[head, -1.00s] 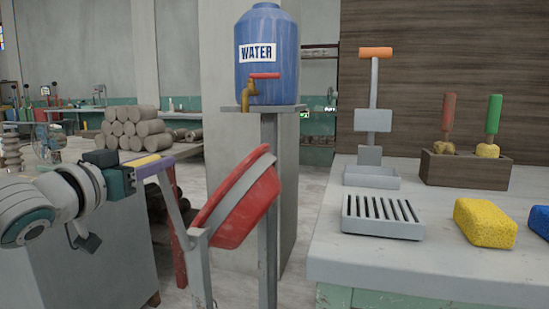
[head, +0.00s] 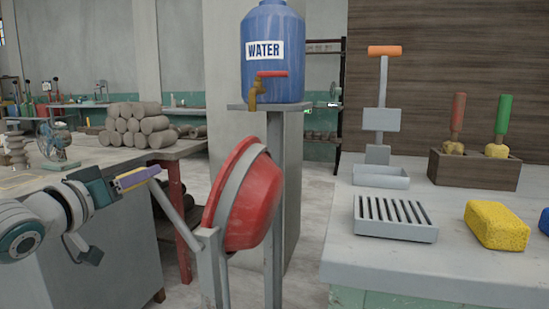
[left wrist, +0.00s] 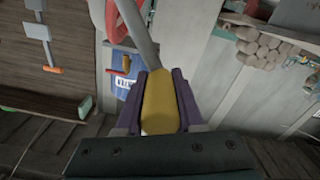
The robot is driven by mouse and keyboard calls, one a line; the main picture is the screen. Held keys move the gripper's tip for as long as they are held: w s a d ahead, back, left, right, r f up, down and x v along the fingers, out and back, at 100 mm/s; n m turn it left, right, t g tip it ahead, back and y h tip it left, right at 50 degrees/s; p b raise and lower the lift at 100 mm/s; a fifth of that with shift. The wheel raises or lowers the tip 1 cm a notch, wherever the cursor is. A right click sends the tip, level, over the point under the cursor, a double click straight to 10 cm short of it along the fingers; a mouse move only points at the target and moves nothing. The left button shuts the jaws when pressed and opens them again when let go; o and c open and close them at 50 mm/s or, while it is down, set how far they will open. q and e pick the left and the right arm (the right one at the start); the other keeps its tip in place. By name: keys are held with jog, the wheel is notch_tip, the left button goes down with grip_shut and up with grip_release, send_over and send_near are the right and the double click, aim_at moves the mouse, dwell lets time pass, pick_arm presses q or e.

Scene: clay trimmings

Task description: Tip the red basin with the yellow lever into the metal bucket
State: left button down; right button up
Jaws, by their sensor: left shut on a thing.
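The red basin (head: 258,205) hangs on a grey stand (head: 209,265) in the middle of the head view. It is steeply tilted, with its rounded underside to the right and its rim side to the left; its inside is hidden. A grey bar runs from it to the yellow lever (head: 140,177). My left gripper (head: 138,180) is shut on the yellow lever. In the left wrist view the lever (left wrist: 158,105) lies between the purple fingers, with part of the red basin (left wrist: 125,22) beyond. The metal bucket is not visible. My right gripper is not in view.
A blue water tank (head: 272,55) stands on a post stand behind the basin. A grey bench (head: 345,235) with a slotted tray (head: 395,219) and sponges is at the right. A table with stacked clay logs (head: 140,125) is behind at the left.

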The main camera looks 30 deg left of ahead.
pick_arm(q)
jog(key=shift+s+a+f+n, duration=0.2)
jog(key=shift+a+f+n, duration=0.3)
jog(key=shift+a, duration=0.05)
jog(key=c, duration=0.5)
grip_release()
jog(key=shift+r, duration=0.1)
jog(key=shift+s+d, duration=0.2)
jog(key=shift+s, duration=0.3)
jog(key=p+v, duration=0.3)
jog(key=v, duration=0.5)
jog(key=shift+s+d, duration=0.1)
jog(key=shift+s, duration=0.3)
dwell(1.4)
